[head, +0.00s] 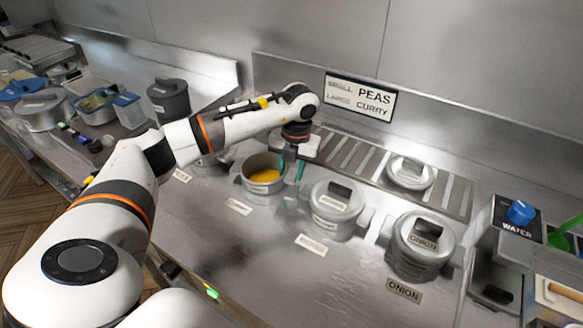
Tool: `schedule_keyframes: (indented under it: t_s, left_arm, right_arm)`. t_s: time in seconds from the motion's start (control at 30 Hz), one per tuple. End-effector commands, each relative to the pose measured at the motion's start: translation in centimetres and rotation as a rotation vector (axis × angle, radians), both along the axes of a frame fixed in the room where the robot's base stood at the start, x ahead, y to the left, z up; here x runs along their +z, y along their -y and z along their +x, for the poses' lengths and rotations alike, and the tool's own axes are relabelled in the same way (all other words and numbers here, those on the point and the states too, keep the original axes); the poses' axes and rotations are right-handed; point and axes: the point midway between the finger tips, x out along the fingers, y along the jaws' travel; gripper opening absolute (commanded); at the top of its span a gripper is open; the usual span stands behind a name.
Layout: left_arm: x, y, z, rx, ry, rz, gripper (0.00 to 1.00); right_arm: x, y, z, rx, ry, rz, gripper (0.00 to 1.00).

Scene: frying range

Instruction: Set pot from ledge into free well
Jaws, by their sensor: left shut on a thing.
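An open grey pot (252,185) with yellow contents stands left of the lidded pots, above its small counter label. My left gripper (292,169) reaches down at its right side, with teal fingers shut on the pot's right edge or handle. The exact grip is small in the picture. I cannot tell whether the pot is seated in a well or held slightly above. The slatted ledge (452,197) behind carries a round lidded item (409,173). My right gripper is out of view.
A lidded pot (335,207) and the onion pot (424,243) stand to the right. A water box (517,219) is at far right. A dark lidded pot (170,99) and tubs stand at left. My left arm partly hides another vessel behind it.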

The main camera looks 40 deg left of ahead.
Motion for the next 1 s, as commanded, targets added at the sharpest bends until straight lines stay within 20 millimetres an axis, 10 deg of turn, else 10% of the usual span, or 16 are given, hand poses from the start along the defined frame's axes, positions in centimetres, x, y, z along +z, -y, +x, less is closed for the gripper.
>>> schedule_keyframes:
  t_s: [0.3, 0.33, 0.47, 1.0]
  left_arm:
    - [-0.3, 0.1, -0.1, -0.001, -0.004, -0.004, 0.00]
    - [-0.4, 0.1, -0.1, -0.001, -0.004, -0.004, 0.38]
    - [-0.4, 0.1, -0.1, -0.001, -0.004, -0.003, 0.59]
    - [2.7, 0.3, 0.1, -0.001, 0.001, -0.003, 0.60]
  right_arm:
    - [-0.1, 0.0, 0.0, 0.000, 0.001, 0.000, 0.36]
    - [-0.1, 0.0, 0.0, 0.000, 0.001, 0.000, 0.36]
    - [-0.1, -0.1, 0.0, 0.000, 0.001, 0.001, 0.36]
    - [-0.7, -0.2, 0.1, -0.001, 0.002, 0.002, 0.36]
